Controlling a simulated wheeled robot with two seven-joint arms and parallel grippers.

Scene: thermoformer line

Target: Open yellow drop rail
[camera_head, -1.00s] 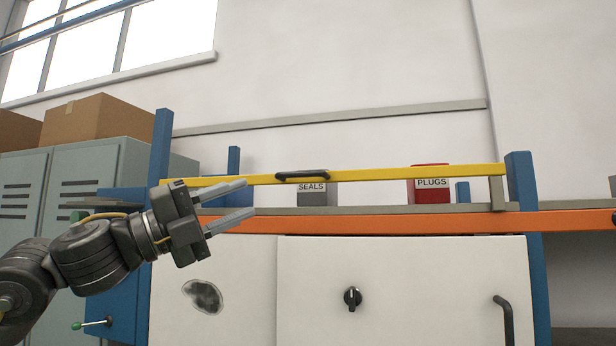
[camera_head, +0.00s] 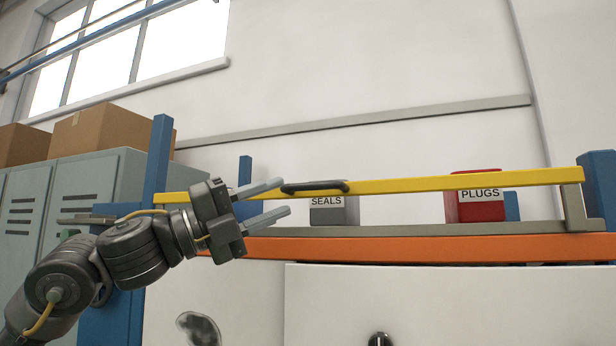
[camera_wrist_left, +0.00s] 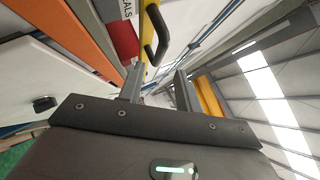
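The yellow drop rail (camera_head: 440,184) runs across the front of the shelf, between blue posts. Its dark handle (camera_head: 315,187) sits on the rail left of centre. My left gripper (camera_head: 286,197) is open and empty, its two fingers pointing right, with the tips just left of the handle and apart from it in the picture. In the left wrist view the handle (camera_wrist_left: 156,35) and a piece of the yellow rail (camera_wrist_left: 146,12) lie beyond the open fingers (camera_wrist_left: 157,80). The right gripper is not in view.
Behind the rail stand a grey SEALS bin (camera_head: 333,214) and a red PLUGS bin (camera_head: 482,207). An orange beam (camera_head: 430,249) runs below, above white panels (camera_head: 480,305). A blue post (camera_head: 157,165) and grey lockers (camera_head: 85,190) with cardboard boxes (camera_head: 112,130) stand at left.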

